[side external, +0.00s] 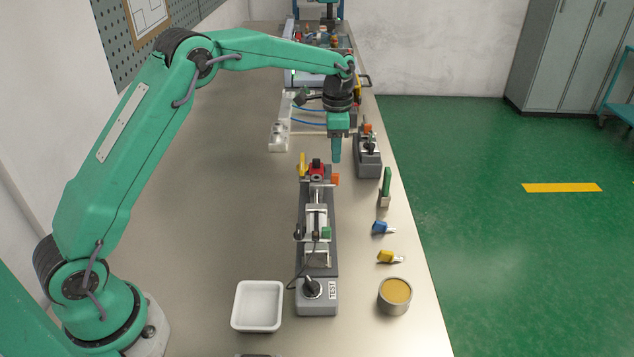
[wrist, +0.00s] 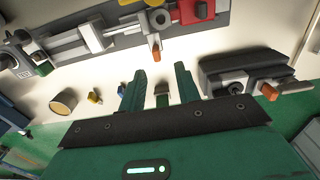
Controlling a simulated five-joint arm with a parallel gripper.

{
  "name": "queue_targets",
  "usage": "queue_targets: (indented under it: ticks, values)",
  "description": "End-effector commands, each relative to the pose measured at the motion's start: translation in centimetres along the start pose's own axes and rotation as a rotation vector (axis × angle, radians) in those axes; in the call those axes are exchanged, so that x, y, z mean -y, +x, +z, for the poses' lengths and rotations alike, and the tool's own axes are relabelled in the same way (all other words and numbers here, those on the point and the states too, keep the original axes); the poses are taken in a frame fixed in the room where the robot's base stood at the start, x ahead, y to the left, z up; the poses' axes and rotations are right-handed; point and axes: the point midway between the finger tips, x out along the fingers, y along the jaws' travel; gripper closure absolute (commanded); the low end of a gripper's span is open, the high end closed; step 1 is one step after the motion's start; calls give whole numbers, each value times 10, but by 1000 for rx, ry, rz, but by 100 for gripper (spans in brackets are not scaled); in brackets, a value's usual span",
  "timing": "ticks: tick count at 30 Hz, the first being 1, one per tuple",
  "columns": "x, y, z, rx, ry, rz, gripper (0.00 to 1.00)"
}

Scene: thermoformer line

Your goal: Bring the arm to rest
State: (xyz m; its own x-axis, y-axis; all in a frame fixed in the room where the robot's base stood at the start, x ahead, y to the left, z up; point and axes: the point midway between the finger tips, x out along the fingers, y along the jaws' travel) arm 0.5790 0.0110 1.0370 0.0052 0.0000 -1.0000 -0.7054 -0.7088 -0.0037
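My gripper (side external: 336,155) hangs from my green arm with its fingers pointing down, above the bench between two grey fixtures. In the wrist view my gripper (wrist: 159,76) shows two green fingers spread apart with nothing held between them. A small upright piece with a green top (side external: 386,182) stands on the bench to the right of my gripper. In the wrist view a green piece (wrist: 162,96) shows in the gap between the fingers, beyond them and apart from them.
The long grey test fixture (side external: 316,265) lies below my gripper, and a smaller grey fixture (side external: 369,163) stands just right. A white tray (side external: 258,305), a round tin (side external: 395,294), a blue piece (side external: 382,227) and a yellow piece (side external: 389,256) lie nearer. The bench's left side is clear.

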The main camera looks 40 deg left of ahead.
Motion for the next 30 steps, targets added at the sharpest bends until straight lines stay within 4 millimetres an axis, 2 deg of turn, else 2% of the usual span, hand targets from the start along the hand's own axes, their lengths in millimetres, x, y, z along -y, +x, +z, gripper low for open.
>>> queue_targets:
  ticks: [5, 11, 21, 30]
  values:
    - [-3, -8, 3, -6, -12, -6, 67]
    - [-15, -34, 13, -29, -59, -28, 67]
    - [-53, -92, 48, -93, -189, -79, 67]
    - [-94, -130, 86, -158, -308, -117, 67]
